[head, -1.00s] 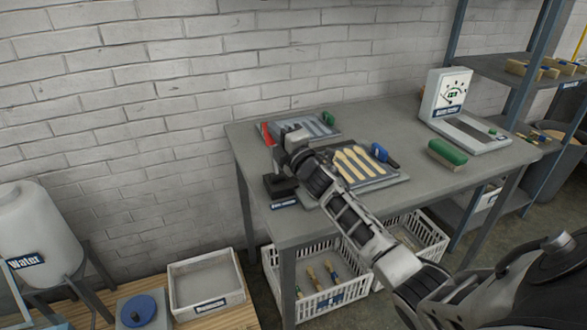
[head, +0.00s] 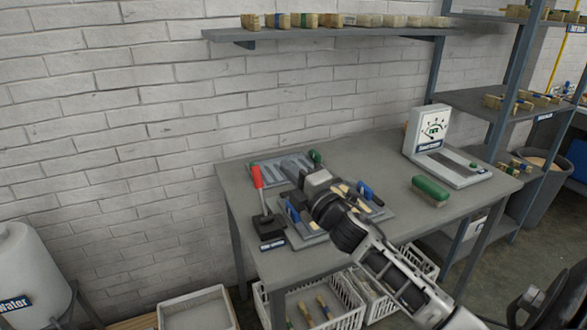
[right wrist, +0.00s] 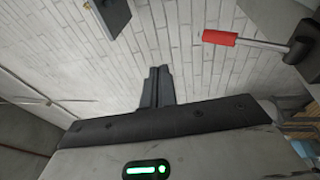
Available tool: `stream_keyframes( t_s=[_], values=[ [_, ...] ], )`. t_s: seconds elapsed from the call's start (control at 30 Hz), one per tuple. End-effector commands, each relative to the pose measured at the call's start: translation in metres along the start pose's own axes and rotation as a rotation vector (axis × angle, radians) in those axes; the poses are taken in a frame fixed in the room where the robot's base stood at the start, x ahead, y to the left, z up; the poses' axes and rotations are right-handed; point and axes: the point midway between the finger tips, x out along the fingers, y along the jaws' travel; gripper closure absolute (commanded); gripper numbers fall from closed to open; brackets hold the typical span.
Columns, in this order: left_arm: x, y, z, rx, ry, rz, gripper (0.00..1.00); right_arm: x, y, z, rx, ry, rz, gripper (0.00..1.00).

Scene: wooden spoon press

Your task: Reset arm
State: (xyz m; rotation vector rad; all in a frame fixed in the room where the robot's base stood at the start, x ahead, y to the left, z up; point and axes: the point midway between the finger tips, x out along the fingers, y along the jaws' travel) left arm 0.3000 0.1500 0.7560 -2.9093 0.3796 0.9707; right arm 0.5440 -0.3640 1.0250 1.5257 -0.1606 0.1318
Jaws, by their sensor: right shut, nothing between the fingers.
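My right gripper (head: 293,168) is shut and empty above the table, a little right of the lever's red handle (head: 257,177) and apart from it. In the right wrist view its fingers (right wrist: 155,88) are together, with the red handle (right wrist: 218,38) off to the upper right. The lever stands nearly upright on a small black press base (head: 270,227) at the table's front left. Behind and below my arm is a grey tray (head: 310,240) with blue clamps and pale wooden pieces, partly hidden. My left gripper is not in view.
A gauge device (head: 428,135) and a green-topped block (head: 430,189) stand on the right of the table (head: 370,160). A grey grooved tray (head: 268,172) lies at the back left. A wall shelf (head: 330,32) runs above. White baskets (head: 350,300) stand below.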

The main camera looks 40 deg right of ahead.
Motion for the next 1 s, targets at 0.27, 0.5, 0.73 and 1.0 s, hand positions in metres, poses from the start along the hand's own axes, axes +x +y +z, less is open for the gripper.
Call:
stream_keyframes(
  t_s=[0.27, 0.5, 0.73, 1.0],
  values=[
    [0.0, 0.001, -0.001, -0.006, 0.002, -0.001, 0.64, -0.009, 0.008, 0.0, 0.002, 0.001, 0.0, 1.0],
    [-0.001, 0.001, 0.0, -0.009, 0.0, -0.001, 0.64, -0.009, 0.008, 0.0, 0.002, 0.0, -0.001, 1.0],
    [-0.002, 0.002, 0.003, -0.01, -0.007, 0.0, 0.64, -0.009, 0.007, 0.0, 0.004, 0.0, -0.002, 1.0],
    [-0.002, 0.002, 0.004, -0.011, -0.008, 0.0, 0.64, -0.06, -0.072, -0.046, 0.339, -0.013, -0.201, 1.0]
  ],
)
